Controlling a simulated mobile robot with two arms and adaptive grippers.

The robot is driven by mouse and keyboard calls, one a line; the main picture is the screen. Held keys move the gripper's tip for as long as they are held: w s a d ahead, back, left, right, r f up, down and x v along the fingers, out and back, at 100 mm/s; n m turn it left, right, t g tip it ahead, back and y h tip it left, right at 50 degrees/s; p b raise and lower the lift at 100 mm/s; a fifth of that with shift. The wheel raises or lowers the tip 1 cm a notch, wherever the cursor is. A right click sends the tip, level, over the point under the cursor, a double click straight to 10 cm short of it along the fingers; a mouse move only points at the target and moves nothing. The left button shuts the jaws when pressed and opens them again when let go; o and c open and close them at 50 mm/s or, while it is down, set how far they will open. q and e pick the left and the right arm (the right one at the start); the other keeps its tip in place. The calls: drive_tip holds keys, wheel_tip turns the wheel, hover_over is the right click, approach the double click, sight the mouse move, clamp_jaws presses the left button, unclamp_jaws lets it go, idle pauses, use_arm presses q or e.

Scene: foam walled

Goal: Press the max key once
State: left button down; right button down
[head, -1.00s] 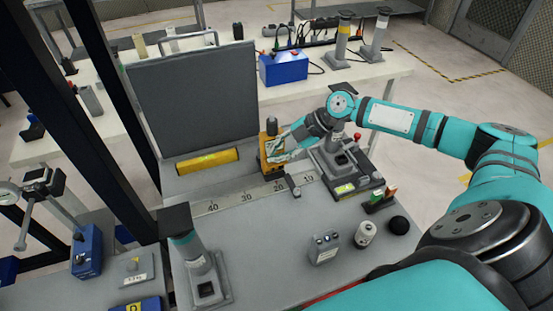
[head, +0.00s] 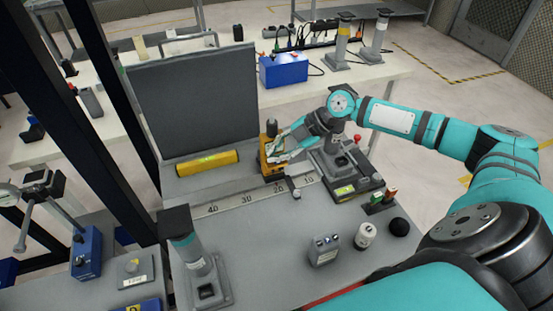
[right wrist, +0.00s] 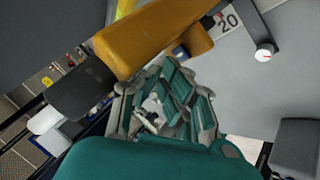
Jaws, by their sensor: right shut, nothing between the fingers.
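An upright orange instrument (head: 272,160) with a dark top stands near the ruled strip in the head view. Its orange body (right wrist: 150,38) crosses the top of the right wrist view. My right gripper (head: 284,150) is shut and empty, right beside the instrument. In the right wrist view its folded fingers (right wrist: 168,105) lie just below the orange body, and I cannot tell whether they touch it. The fingers hide part of the instrument's right side. My left gripper is not in view.
A grey upright panel (head: 190,100) and a yellow bar (head: 207,162) stand behind. A grey stand (head: 342,165) is close on the right. A ruled strip (head: 235,201) lies in front. A small grey box (head: 324,250) and black ball (head: 399,226) are nearer. The front-middle bench is mostly clear.

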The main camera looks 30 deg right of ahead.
sight(277, 163)
drive_tip(key=shift+r, duration=0.3)
drive_tip(key=shift+r+p, duration=1.5)
drive_tip(key=shift+r, duration=1)
drive_tip(key=shift+s+f, duration=0.1)
